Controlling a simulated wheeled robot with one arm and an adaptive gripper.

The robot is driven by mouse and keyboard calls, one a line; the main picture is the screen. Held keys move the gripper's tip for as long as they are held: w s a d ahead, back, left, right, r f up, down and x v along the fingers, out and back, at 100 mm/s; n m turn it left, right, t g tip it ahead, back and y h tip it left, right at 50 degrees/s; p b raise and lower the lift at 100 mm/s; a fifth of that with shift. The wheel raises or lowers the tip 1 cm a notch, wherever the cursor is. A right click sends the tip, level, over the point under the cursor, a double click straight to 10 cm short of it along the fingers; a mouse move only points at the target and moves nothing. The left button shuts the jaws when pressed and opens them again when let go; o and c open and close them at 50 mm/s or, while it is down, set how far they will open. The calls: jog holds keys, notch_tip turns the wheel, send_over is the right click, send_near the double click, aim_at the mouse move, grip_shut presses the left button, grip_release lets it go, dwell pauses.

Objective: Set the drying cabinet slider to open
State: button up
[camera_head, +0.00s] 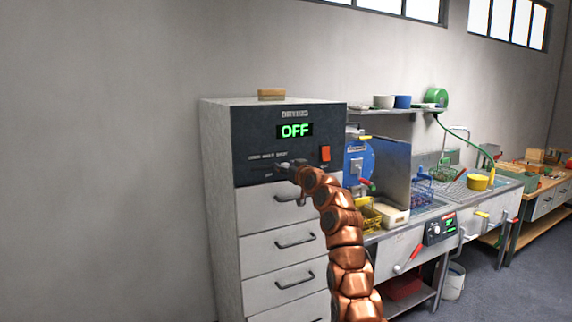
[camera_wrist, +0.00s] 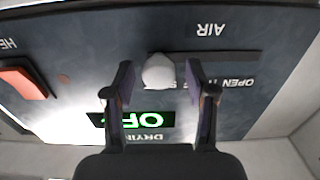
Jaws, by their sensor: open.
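The drying cabinet (camera_head: 222,200) is a pale grey unit with a dark control panel (camera_head: 252,139) at its top. In the wrist view, which shows the panel upside down, a pale rounded slider knob (camera_wrist: 158,72) sits at the left end of a dark horizontal slot (camera_wrist: 235,58). The word OPEN is printed near the slot's right end. My gripper (camera_wrist: 158,80) is open, with one finger on each side of the knob. A gap shows on both sides, clearer on the left. In the head view my gripper (camera_head: 290,168) is at the panel's lower middle and hides the knob.
A green display (camera_head: 295,131) reads OFF, and an orange-red switch (camera_head: 325,153) is right of my gripper. Drawers with handles (camera_head: 295,280) lie below the panel. A wooden block (camera_head: 271,94) rests on top. A metal sink bench (camera_head: 480,200) stands to the right.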

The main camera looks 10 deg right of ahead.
jog(key=shift+w+f, duration=0.1)
jog(key=shift+w, duration=0.3)
grip_shut()
dwell(0.4)
